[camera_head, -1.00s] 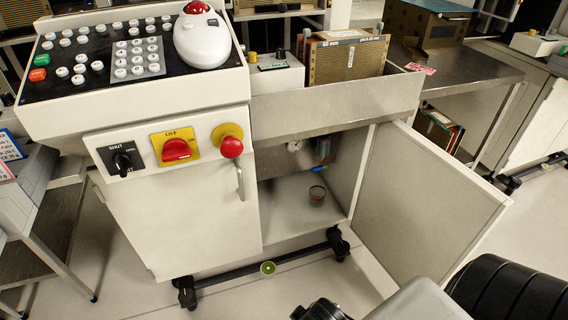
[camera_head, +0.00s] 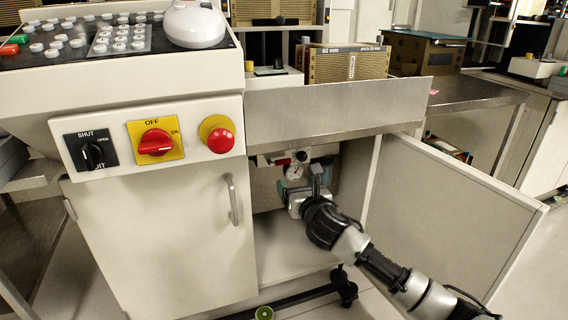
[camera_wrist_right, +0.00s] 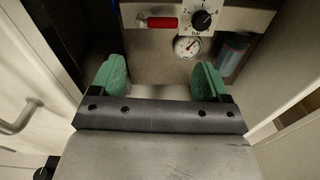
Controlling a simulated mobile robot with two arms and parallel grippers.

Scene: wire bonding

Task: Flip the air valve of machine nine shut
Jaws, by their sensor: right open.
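The open cabinet of the machine holds a small air panel. On it a red lever handle (camera_head: 283,161) lies horizontal; in the right wrist view the red handle (camera_wrist_right: 163,22) shows left of a black dial knob (camera_wrist_right: 203,18). A round gauge (camera_wrist_right: 187,46) sits below the knob. It also shows in the head view (camera_head: 293,172). My right gripper (camera_head: 290,187) reaches inside the cabinet, below and in front of the panel. Its green-padded fingers (camera_wrist_right: 158,75) are wide apart with nothing between them, clear of the red handle. My left gripper is not in view.
The open cabinet door (camera_head: 460,205) stands to the right of my right arm. The closed door (camera_head: 165,245) with its handle (camera_head: 232,200) is at left. A bluish filter bowl (camera_wrist_right: 232,55) hangs right of the gauge. Switches (camera_head: 155,141) sit on the front panel above.

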